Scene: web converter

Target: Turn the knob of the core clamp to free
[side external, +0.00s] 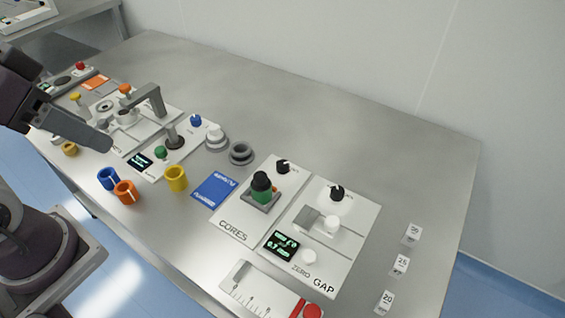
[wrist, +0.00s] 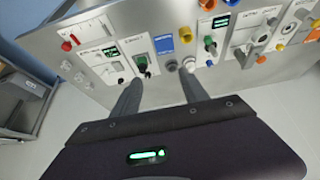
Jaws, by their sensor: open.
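No label I can read says core clamp. A panel lettered CORES (side external: 232,231) carries a black knob (side external: 283,167) and a green-and-black cylinder (side external: 261,188) on a grey base. A blue knob (side external: 196,121) sits on the panel at its left, near an upright dark spindle (side external: 174,138) and a green knob (side external: 160,152). My gripper (side external: 106,146) hangs over the left part of the bench in the side view. In the wrist view my gripper (wrist: 158,86) has its two fingers wide apart, with nothing between them.
Grey rings (side external: 241,152) stand between the panels, beside a blue card (side external: 213,192). Blue, orange and yellow cups (side external: 176,178) line the front edge. The GAP panel (side external: 352,214) and small labelled blocks (side external: 402,264) are right. The bench's back is clear.

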